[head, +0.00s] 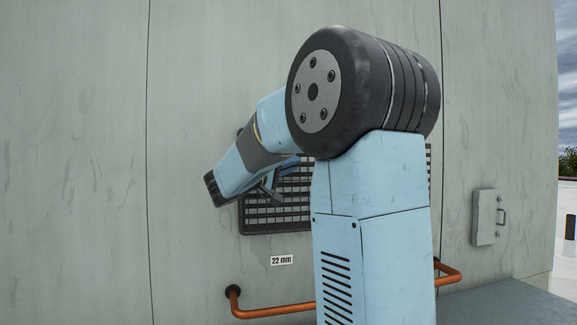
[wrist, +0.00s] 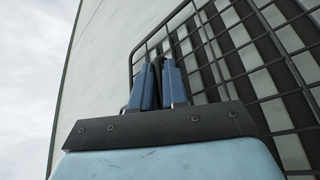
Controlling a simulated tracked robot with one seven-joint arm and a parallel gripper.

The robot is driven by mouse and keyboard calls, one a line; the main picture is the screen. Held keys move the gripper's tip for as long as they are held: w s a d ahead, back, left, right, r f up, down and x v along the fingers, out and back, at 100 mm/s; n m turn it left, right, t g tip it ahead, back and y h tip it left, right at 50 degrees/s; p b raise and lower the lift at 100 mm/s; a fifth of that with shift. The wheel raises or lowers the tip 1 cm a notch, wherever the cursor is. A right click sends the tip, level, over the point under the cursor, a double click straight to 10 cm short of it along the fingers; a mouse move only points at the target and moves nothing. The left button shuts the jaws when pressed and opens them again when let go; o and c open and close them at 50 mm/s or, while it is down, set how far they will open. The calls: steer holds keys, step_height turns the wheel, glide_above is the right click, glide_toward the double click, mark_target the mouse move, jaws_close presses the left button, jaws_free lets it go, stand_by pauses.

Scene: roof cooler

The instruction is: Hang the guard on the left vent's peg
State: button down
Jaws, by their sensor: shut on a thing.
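The guard is a dark wire grid with a rounded frame (wrist: 131,75). In the wrist view it stands in front of dark vent slats (wrist: 226,60) on the wall. In the head view the grid (head: 262,222) shows behind my arm, over the wall, its middle and right hidden by my arm. My gripper (head: 277,181) is at its left part. In the wrist view my gripper's blue fingers (wrist: 159,82) are shut on the guard near its left edge. I cannot make out a peg, nor whether the guard hangs on one.
A "22 mm" label (head: 282,260) is on the grey wall below the grid. An orange rail (head: 275,311) sticks out lower down. The wall left of the grid is clear.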

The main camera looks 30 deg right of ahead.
stand_by(0.3)
steer(key=c, duration=1.1)
jaws_free()
steer(key=shift+f, duration=0.1)
